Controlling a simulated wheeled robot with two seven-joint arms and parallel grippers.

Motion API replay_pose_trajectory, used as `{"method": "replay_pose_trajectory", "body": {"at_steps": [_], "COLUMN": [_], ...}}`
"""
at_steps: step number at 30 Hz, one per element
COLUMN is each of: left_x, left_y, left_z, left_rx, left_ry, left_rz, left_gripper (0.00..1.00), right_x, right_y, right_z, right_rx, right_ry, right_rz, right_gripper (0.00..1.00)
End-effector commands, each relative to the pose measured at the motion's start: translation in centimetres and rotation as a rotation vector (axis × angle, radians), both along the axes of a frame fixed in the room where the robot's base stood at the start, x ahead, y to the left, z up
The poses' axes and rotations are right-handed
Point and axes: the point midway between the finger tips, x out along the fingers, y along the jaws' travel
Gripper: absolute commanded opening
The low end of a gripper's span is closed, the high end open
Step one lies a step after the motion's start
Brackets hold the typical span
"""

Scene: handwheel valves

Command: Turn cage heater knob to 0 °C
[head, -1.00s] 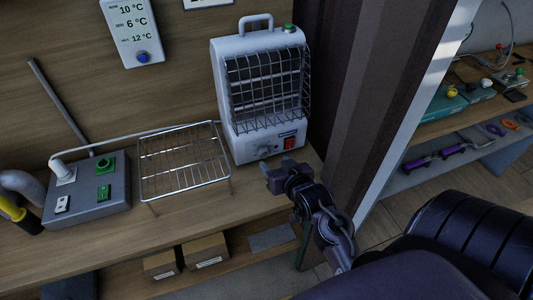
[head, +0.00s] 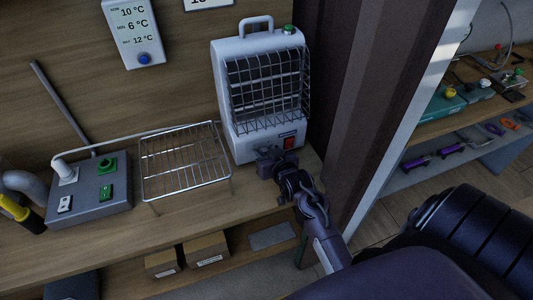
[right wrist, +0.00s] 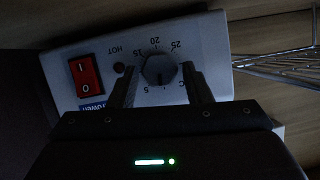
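The white cage heater (head: 262,90) stands on the wooden bench with its wire grille facing me. Its lower front panel shows in the right wrist view, upside down, with the dark round knob (right wrist: 159,69) and a dial marked 5, 15, 20 and 25. My right gripper (head: 266,155) is at the heater's lower front. In the right wrist view its two fingers (right wrist: 160,85) are apart, one on each side of the knob, with gaps visible. The knob's pointer is hard to read. In the head view the gripper hides the knob. My left gripper is not in view.
A red rocker switch (right wrist: 85,76) sits beside the knob on the panel. A wire rack (head: 185,165) stands left of the heater, and a grey switch box (head: 90,195) is further left. A dark curtain or post is close on the right.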

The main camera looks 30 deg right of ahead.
Motion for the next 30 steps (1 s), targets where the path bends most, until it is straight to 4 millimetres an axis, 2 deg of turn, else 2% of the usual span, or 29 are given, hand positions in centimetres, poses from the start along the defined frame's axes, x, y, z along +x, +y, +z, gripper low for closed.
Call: {"method": "replay_pose_trajectory", "body": {"at_steps": [1,8,17,25,26,30], "left_x": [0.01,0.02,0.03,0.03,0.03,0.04], "left_y": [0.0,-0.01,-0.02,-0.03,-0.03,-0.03], "left_z": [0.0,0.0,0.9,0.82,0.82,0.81], "left_rx": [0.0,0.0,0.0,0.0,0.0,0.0], "left_ry": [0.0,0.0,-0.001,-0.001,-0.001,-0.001], "left_rz": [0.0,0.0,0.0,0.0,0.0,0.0], "left_gripper": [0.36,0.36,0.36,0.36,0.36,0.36], "right_x": [-0.01,-0.02,0.08,0.08,0.08,0.07], "right_y": [0.0,0.0,0.18,0.13,0.13,0.13], "right_z": [0.0,0.01,0.16,0.07,0.07,0.07], "right_rx": [0.0,0.0,-0.126,-0.135,-0.135,-0.134], "right_ry": [0.0,0.0,0.027,0.03,0.03,0.029], "right_rz": [0.0,0.0,0.002,0.0,0.0,0.0], "right_gripper": [0.38,0.09,0.09,0.09,0.34,0.53]}}
